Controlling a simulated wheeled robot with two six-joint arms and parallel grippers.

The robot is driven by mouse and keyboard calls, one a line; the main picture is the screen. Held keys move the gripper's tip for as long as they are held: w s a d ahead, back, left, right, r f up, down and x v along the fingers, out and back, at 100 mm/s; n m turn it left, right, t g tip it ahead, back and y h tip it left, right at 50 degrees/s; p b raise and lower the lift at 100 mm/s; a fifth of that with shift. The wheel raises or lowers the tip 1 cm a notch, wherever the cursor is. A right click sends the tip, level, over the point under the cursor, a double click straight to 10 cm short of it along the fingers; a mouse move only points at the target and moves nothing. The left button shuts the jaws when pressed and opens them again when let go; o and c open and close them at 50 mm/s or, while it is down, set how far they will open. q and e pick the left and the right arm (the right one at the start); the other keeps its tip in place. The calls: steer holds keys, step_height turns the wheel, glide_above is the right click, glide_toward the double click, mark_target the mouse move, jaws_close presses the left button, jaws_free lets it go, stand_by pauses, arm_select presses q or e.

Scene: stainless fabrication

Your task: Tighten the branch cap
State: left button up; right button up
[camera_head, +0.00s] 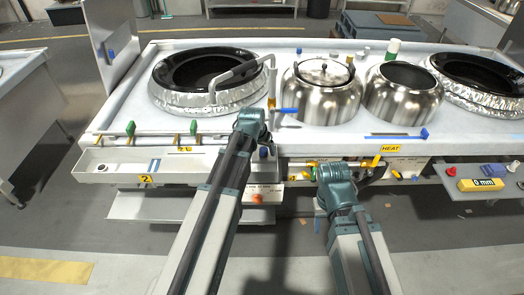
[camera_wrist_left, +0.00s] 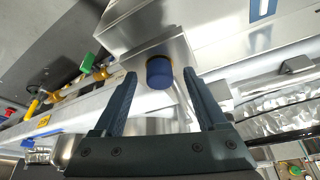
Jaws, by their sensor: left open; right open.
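A dark blue cap (camera_wrist_left: 160,72) shows in the left wrist view on the end of a pale metal block, between the two fingertips of my left gripper (camera_wrist_left: 159,76). The fingers stand apart on either side of it, with visible gaps. I take this to be the branch cap; a small blue cap (camera_head: 264,152) also shows in the head view just below my left gripper (camera_head: 258,130) at the front edge of the bench.
The steel bench (camera_head: 330,138) holds two polished pots (camera_head: 322,100) and two black wok rings in foil (camera_head: 208,72). A bent grey spout (camera_head: 240,70) rises behind my left gripper. Yellow handles (camera_head: 370,162) sit near my right gripper.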

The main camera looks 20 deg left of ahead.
arm_select(q)
jaws_close()
stand_by(0.7)
